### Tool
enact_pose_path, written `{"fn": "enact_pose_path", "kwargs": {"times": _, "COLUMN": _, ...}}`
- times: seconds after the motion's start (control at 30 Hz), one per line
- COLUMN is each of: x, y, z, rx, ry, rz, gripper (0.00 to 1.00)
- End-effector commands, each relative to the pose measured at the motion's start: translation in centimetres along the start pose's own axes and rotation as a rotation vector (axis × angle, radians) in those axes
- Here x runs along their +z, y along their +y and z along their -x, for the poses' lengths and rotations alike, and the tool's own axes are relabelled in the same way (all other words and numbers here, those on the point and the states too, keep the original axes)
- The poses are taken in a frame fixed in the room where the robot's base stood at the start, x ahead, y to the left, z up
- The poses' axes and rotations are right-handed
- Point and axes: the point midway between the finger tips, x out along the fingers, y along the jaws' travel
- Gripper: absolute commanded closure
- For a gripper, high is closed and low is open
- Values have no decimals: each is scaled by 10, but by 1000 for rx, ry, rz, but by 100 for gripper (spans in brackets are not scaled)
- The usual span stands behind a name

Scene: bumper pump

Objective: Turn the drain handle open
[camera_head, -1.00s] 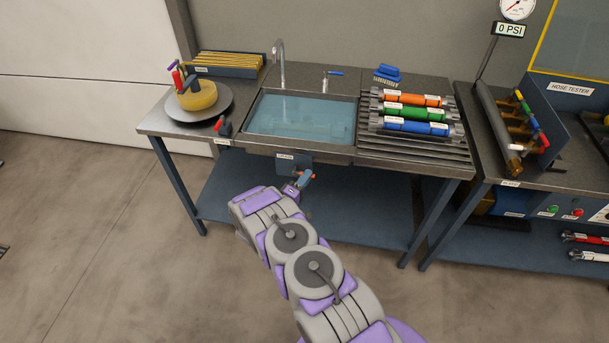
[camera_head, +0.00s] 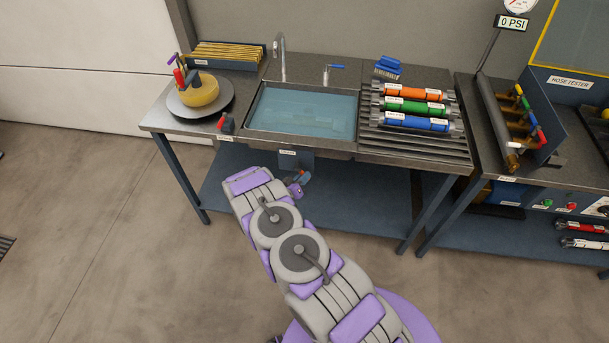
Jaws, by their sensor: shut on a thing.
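The drain handle (camera_head: 305,176) is a small blue-grey lever with a bit of red-orange at its pivot. It sits below the front edge of the sink, by a dark blue bracket plate (camera_head: 299,160) with a white label. My gripper (camera_head: 298,189) is at the handle, shut on it. My purple and grey arm hides part of the gripper and what lies behind it. The sink (camera_head: 250,107) holds blue water.
The bench top carries a yellow round piece (camera_head: 201,90) on a grey disc, a blue brush (camera_head: 387,68), and orange, green and blue hoses (camera_head: 412,123) on a ribbed drainboard. A lower blue shelf (camera_head: 360,200) lies under the sink. A hose tester stands at right.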

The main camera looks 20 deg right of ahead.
Motion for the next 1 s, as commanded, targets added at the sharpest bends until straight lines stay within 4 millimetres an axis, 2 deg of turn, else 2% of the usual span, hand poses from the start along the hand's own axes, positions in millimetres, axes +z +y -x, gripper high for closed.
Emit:
{"fn": "enact_pose_path", "kwargs": {"times": 0.5, "x": 2, "y": -20, "z": 7, "rx": -173, "ry": -102, "rz": -396, "gripper": 100}}
{"fn": "enact_pose_path", "kwargs": {"times": 1.0, "x": -1, "y": -28, "z": 10, "rx": -244, "ry": -137, "rz": -568, "gripper": 100}}
